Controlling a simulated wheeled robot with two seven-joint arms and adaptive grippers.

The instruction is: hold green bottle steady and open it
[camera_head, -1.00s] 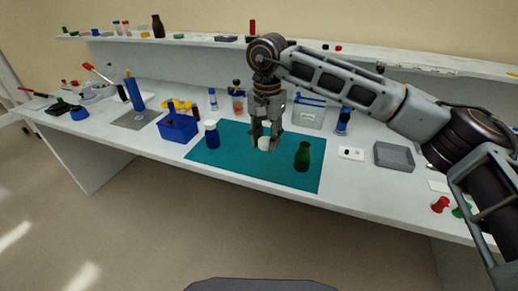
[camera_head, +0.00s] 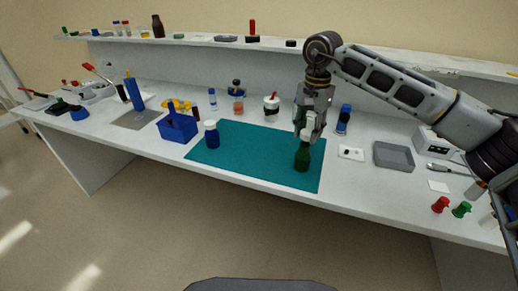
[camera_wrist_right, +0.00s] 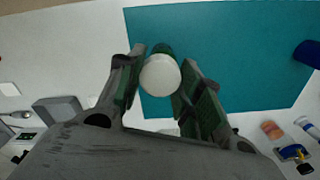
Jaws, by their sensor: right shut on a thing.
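The green bottle (camera_head: 302,160) stands upright on the right part of the teal mat (camera_head: 245,165). My right gripper (camera_head: 305,138) points down right over its neck. In the right wrist view a round white cap (camera_wrist_right: 160,76) sits between the fingers of the right gripper (camera_wrist_right: 165,85), which is shut on it. Part of the green bottle (camera_wrist_right: 162,48) shows just behind the cap. The bottle's mouth is hidden, so I cannot tell whether the cap touches it. My left gripper is not in view.
A blue bottle with a white cap (camera_head: 211,134) stands on the mat's left part. A blue caddy (camera_head: 178,127) is left of it. A grey tray (camera_head: 394,156) and red and green pieces (camera_head: 440,204) lie to the right. The mat's middle is clear.

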